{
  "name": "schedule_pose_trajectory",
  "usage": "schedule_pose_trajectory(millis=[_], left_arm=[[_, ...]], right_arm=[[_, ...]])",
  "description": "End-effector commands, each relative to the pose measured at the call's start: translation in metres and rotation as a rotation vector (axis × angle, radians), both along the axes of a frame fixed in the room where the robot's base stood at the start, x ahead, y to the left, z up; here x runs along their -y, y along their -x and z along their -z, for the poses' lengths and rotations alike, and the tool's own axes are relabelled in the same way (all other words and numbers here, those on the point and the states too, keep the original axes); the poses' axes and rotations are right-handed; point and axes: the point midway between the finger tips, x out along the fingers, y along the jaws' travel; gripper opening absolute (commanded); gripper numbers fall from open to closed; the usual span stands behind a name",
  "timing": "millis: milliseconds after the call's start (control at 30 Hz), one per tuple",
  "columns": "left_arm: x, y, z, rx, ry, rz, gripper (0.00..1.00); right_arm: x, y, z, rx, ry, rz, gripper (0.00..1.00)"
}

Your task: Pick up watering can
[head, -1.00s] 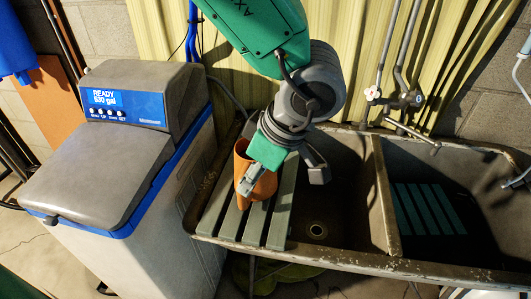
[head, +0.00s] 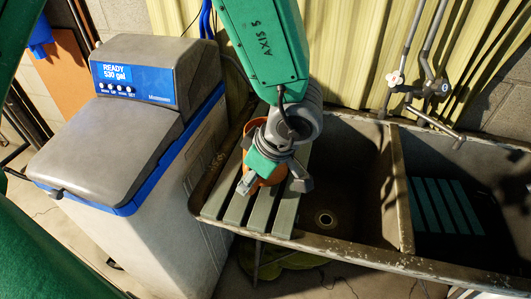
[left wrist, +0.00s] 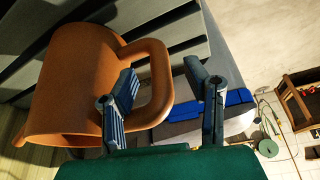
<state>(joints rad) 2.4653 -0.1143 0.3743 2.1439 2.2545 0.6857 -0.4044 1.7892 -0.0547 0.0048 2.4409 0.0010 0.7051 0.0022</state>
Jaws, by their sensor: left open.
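The orange watering can (head: 272,179) stands on grey slats at the left end of the sink, mostly hidden behind my left gripper (head: 273,183) in the head view. In the left wrist view the can (left wrist: 70,85) fills the left side, with its looped handle (left wrist: 163,85) toward the right. My left gripper (left wrist: 161,73) is open, with the handle's outer bar between its fingers. One finger overlaps the handle's opening beside the can's body; the other is outside the handle. I cannot tell whether either touches it. My right gripper is not in view.
The slats (head: 236,206) lie across the rusty double sink (head: 345,246). A grey water softener (head: 105,150) with a blue trim stands close on the left. Taps (head: 432,88) rise behind the sink on the right. A corrugated yellow wall (head: 345,50) stands behind.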

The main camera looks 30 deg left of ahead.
Motion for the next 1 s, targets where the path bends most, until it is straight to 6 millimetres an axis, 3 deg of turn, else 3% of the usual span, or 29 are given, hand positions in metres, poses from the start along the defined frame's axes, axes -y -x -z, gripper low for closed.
schedule_pose_trajectory(millis=[167, 433, 467, 567, 600, 1000], left_arm=[[-0.009, 0.000, 0.024, -0.003, -0.002, 0.001, 0.42], [-0.011, 0.000, 0.026, 0.000, 0.000, 0.001, 0.42], [-0.011, 0.000, 0.026, 0.000, 0.000, 0.001, 0.38], [-0.011, 0.000, 0.026, 0.000, 0.001, 0.001, 0.03], [-0.011, 0.000, 0.026, 0.000, 0.001, 0.001, 0.00], [-0.010, 0.000, 0.017, 0.001, 0.003, 0.000, 0.00]], right_arm=[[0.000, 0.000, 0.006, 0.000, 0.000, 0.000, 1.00], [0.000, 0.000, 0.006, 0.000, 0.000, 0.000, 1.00], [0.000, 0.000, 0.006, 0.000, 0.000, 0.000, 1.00], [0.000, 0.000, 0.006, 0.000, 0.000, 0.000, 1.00], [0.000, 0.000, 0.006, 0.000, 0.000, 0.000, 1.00], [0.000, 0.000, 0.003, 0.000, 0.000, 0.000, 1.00]])
